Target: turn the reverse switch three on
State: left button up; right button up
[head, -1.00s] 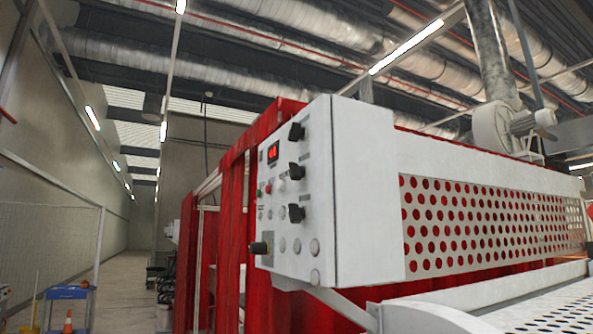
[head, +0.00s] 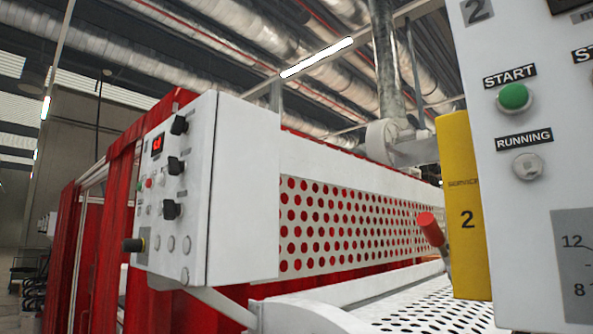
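A white control box (head: 243,195) stands left of centre in the head view. Its left face carries a red lit display (head: 157,145), several black knobs, small buttons and round lamps. The black knobs include an upper one (head: 179,125), a middle one (head: 175,165), a lower one (head: 171,209) and one at the lower left corner (head: 133,245). The labels on this box are too small to read, so I cannot tell whether any of them is reverse switch three. Neither of my grippers is in view.
A nearer white panel (head: 545,180) marked 2 fills the right edge, with a green START button (head: 513,97) and a RUNNING lamp (head: 527,166). Beside it are a yellow SERVICE 2 box (head: 463,200) and a red-tipped handle (head: 431,229). A perforated guard (head: 350,225) lies behind.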

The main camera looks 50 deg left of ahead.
aim_at(175, 167)
jog(key=z, duration=0.65)
jog(key=k, duration=1)
jog(key=u, duration=0.7)
